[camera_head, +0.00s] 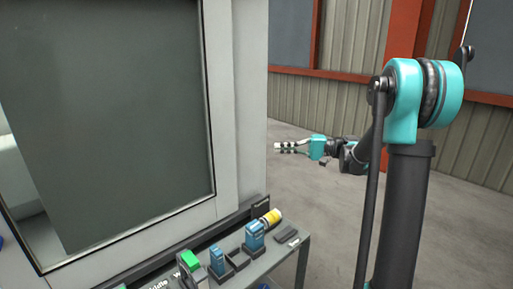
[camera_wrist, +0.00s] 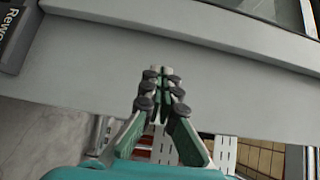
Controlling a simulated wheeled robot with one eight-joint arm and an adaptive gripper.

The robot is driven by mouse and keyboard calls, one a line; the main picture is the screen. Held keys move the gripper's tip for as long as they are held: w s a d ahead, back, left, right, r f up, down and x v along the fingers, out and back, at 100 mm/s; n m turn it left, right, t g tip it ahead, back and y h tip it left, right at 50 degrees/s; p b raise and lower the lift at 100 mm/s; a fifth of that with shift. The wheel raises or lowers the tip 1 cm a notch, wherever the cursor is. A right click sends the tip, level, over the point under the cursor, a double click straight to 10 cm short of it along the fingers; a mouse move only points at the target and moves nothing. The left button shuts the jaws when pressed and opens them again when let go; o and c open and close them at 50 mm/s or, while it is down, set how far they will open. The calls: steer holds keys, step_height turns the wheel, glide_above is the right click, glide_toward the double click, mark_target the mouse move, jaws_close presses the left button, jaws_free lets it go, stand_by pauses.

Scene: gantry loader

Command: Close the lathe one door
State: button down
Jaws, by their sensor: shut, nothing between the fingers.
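A large machine door or panel (camera_head: 213,150) with a light grey frame and a dark window fills the left of the head view. I cannot tell from any label whether it is lathe one, and no handle shows clearly. My gripper (camera_head: 278,147) reaches left toward the machine's right side in the head view, above the floor. In the wrist view my gripper (camera_wrist: 161,75) is shut and empty, its fingertips in front of a plain grey machine panel (camera_wrist: 90,60). Whether the fingertips touch that panel cannot be told.
A dark label (camera_wrist: 15,35) starting "Rewo" shows in the wrist view. The concrete floor (camera_head: 320,215) behind is clear.

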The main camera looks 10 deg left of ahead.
mark_target(44, 217)
steer(key=s+a, duration=0.3)
steer(key=a, duration=0.9)
steer(key=shift+s+a+r, duration=0.15)
steer(key=shift+s+r, duration=0.05)
steer(key=shift+s, duration=0.05)
steer(key=s+a, duration=1.2)
steer(key=s, duration=0.1)
steer(key=s+a, duration=1.1)
steer(key=s, duration=0.3)
steer(key=s+a, duration=1.2)
steer(key=s, duration=0.2)
steer(key=shift+s+a, duration=0.25)
steer(key=shift+a, duration=0.1)
